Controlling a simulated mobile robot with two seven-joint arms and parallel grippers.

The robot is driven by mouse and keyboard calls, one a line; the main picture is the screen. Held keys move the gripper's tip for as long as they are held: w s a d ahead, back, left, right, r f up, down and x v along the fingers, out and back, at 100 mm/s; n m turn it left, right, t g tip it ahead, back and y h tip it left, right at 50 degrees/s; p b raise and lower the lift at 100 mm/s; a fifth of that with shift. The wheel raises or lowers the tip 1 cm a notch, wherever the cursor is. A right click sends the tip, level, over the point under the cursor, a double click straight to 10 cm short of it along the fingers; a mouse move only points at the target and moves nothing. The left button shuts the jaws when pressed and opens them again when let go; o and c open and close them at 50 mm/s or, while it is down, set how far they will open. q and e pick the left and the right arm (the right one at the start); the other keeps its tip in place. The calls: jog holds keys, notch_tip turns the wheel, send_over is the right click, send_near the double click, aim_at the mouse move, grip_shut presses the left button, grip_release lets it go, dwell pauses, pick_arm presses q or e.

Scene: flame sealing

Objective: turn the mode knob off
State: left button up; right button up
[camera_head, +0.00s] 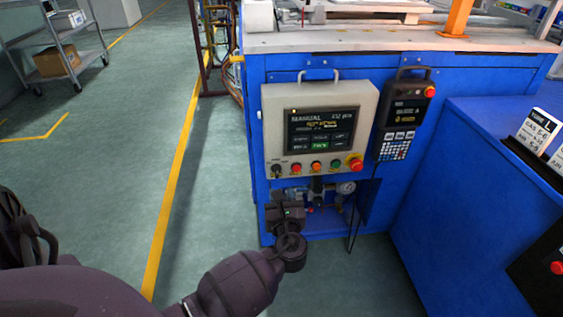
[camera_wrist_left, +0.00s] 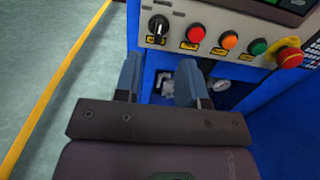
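The mode knob (camera_head: 277,171) is a small black rotary knob at the lower left of the beige control panel (camera_head: 367,98). In the left wrist view the knob (camera_wrist_left: 158,27) sits on a white plate, with a light mark that seems to point roughly upward; its labels are too small to read. The panel's screen (camera_head: 319,130) reads MANUAL. My left gripper (camera_head: 286,198) is just below the knob in the head view. In the left wrist view its two fingers (camera_wrist_left: 159,80) are apart with nothing between them, below the knob and not touching it. My right gripper is not in view.
Right of the knob are a red button (camera_wrist_left: 195,34), an orange button (camera_wrist_left: 229,40), a green button (camera_wrist_left: 258,47) and a red emergency stop (camera_wrist_left: 289,57). A pressure gauge (camera_head: 346,187) and fittings sit under the panel. A teach pendant (camera_head: 404,112) hangs to the right.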

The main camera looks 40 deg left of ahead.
aim_at(277, 173)
pick_arm(q)
jog(key=x, duration=0.2)
jog(key=b+x, duration=0.1)
jog(key=x, duration=0.4)
jog(key=shift+w+a+f+b, duration=0.2)
jog(key=shift+f+b, duration=0.05)
jog(key=shift+b, duration=0.1)
jog(key=shift+w+a+r, duration=0.15)
jog(key=shift+w+a, duration=0.1)
jog(key=shift+a, duration=0.05)
grip_shut()
